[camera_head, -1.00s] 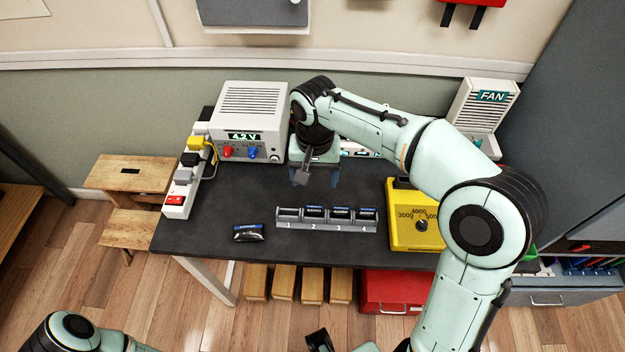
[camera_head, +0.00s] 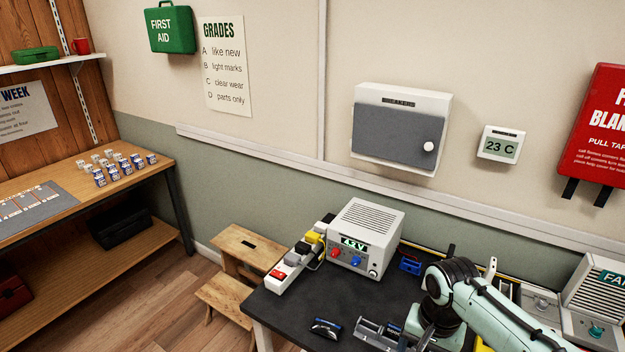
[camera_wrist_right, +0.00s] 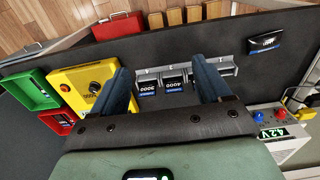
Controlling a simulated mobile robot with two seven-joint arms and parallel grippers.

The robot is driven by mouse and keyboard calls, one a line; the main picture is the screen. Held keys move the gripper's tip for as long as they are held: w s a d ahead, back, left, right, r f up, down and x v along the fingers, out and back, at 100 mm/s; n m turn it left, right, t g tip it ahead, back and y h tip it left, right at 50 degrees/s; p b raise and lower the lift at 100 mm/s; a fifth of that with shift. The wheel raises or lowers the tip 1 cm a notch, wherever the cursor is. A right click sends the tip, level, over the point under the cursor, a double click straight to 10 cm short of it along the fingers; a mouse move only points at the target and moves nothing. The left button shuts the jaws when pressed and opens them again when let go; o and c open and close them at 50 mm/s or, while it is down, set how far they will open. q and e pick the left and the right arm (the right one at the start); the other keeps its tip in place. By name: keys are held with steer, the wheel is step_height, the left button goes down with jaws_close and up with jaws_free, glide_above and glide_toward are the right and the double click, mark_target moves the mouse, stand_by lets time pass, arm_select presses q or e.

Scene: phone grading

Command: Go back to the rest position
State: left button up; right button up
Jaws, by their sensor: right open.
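My right gripper (camera_wrist_right: 162,70) is open and empty, its two blue fingers apart above the dark worktable (camera_wrist_right: 200,45). In the head view its wrist covers part of the slotted battery rack (camera_head: 368,329), and its fingertips are hidden. My left gripper is out of view.
A power supply (camera_head: 366,238) reading 4.2 V and a power strip (camera_head: 300,255) stand at the table's back left. A small blue item (camera_head: 411,265) lies near my wrist. A yellow device (camera_wrist_right: 90,82) is beside the left finger. A fan (camera_head: 597,295) stands far right. A wooden stool (camera_head: 245,245) stands left.

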steer(key=s+a+f+n+g+y, duration=0.1)
steer(key=s+a+f, duration=0.15)
steer(key=f, duration=1.05)
steer(key=s+a+f+n+y, duration=0.1)
steer(key=a+f+n+y, duration=0.15)
steer(key=f, duration=1.05)
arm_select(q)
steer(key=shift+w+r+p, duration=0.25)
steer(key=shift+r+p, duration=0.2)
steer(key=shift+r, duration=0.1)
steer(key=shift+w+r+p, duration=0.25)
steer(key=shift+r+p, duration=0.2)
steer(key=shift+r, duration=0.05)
arm_select(e)
steer(key=s+a+f, duration=0.2)
steer(key=s+f, duration=0.5)
steer(key=s, duration=0.3)
steer(key=s+a+f+m, duration=0.1)
steer(key=s+a+f, duration=0.1)
steer(key=s+f, duration=0.5)
steer(key=s, duration=0.3)
steer(key=shift+f, duration=0.25)
